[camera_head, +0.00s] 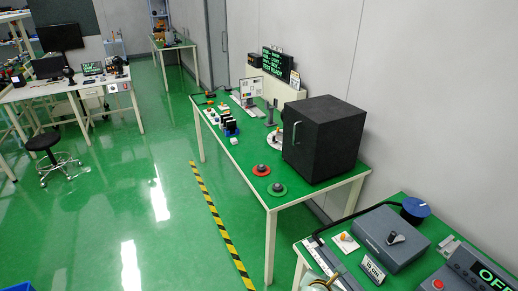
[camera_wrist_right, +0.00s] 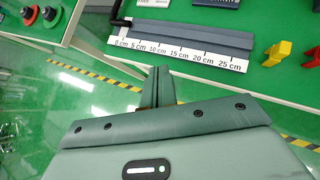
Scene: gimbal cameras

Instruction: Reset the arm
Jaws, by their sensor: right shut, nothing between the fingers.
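My right gripper (camera_wrist_right: 158,78) shows in the wrist view with its two dark green fingers together and nothing between them. It is apart from the objects on the near table, and its fingertips appear just below the ruler (camera_wrist_right: 180,45) in the picture. In the head view only a small pale part of my right arm and gripper (camera_head: 328,281) shows at the bottom edge, by the near table's front. My left gripper is in neither view.
Green floor (camera_head: 130,210) is clear at left.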

